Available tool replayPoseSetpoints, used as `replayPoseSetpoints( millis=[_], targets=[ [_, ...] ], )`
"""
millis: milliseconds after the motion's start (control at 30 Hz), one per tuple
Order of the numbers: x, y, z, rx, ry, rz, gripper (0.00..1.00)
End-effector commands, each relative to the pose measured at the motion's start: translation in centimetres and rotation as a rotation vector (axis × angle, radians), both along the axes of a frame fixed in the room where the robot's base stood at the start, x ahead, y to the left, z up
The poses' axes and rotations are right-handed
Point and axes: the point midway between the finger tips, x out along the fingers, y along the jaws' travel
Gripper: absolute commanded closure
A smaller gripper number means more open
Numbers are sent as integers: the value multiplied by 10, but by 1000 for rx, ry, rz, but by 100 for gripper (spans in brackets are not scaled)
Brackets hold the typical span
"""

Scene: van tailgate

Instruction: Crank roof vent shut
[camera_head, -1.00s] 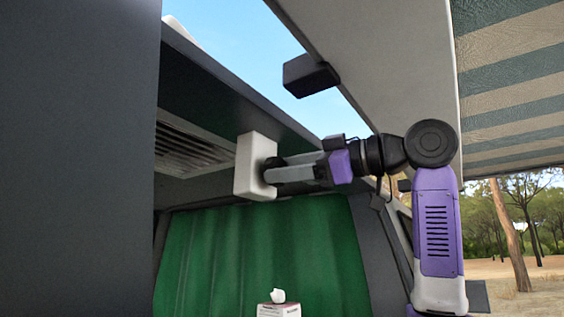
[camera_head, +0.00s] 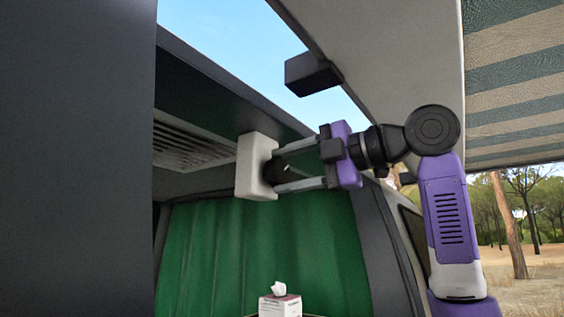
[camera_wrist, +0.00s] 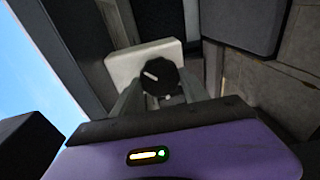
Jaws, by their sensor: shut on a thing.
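A white box (camera_head: 250,166) hangs at the underside of the van roof, left of my arm. A black round knob (camera_head: 272,170) sits on its side facing my gripper. My gripper (camera_head: 279,170) is shut on the knob, one finger above it and one below. In the wrist view the knob (camera_wrist: 160,77) shows a white pointer mark, with the white box (camera_wrist: 122,66) behind it and my fingers on both sides. A slatted ceiling vent (camera_head: 185,147) lies left of the box. I cannot see its lid from here.
A dark panel (camera_head: 75,160) fills the left side. The raised tailgate (camera_head: 400,50) with a black block (camera_head: 313,73) is above my arm. A green curtain (camera_head: 260,250) hangs behind, and a tissue box (camera_head: 280,304) stands below.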

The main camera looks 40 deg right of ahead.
Motion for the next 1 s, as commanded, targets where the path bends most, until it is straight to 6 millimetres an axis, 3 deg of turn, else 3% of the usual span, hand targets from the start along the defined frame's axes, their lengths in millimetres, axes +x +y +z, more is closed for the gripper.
replayPoseSetpoints(
  millis=[500, 1000],
  targets=[
    [-4, 6, 6, -467, -105, 7, 88],
    [-4, 6, 5, -695, -149, 4, 89]
  ],
)
